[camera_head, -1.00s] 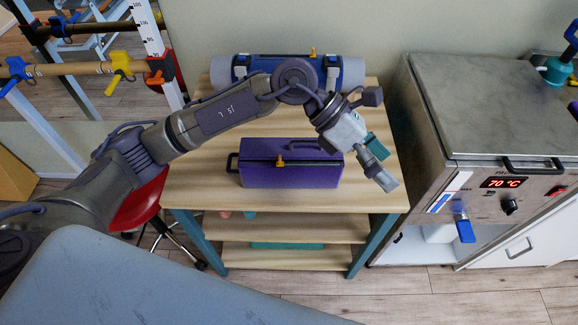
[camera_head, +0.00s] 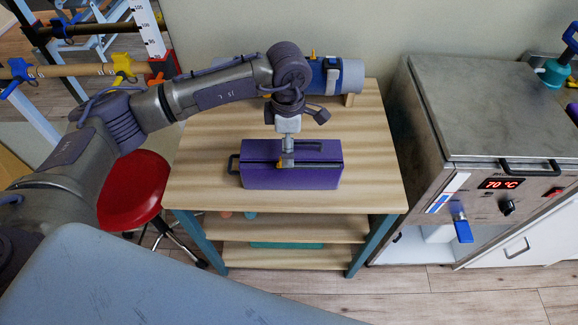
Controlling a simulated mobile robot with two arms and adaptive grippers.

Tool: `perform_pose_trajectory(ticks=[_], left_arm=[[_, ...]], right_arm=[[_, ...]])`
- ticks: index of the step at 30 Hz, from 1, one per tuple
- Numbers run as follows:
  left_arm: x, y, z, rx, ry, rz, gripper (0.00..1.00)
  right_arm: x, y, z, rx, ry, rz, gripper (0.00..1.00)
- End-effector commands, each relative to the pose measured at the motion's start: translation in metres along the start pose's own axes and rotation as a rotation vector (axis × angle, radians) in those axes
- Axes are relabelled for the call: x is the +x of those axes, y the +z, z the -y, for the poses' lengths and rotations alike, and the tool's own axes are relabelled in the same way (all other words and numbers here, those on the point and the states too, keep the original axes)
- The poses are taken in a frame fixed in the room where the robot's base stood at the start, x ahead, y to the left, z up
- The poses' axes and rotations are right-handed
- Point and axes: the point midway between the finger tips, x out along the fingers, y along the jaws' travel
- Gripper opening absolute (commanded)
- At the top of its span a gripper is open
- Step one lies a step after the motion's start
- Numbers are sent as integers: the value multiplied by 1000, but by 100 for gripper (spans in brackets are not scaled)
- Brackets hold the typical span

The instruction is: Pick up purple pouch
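The purple pouch (camera_head: 315,178) is a box-like bag with a black handle on its left side. It lies on the top of the wooden shelf table (camera_head: 376,150). A dark strip with a yellow-orange tab runs along its upper side. My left gripper (camera_head: 287,160) points straight down over the middle of the pouch, at the strip and tab. I see it edge-on, so I cannot tell its finger opening or whether it touches the pouch. My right gripper is out of view.
A blue and grey roll (camera_head: 349,76) lies at the back of the table, partly behind my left arm. A steel heating unit (camera_head: 485,110) reading 70 °C stands to the right. A red stool (camera_head: 134,190) is at the left, and a blue-grey padded surface (camera_head: 150,285) is in front.

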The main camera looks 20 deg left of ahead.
Motion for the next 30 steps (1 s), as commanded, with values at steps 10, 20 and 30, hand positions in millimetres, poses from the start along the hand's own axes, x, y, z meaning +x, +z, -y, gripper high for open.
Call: perform_pose_trajectory(ticks=[10, 20, 30], left_arm=[[42, 2, -1, -1, -5, -1, 100], [54, 3, -2, 1, -1, 2, 100], [54, 3, -2, 1, -1, 2, 48]], right_arm=[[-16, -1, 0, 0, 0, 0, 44], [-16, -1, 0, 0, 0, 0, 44], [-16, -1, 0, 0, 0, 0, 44]])
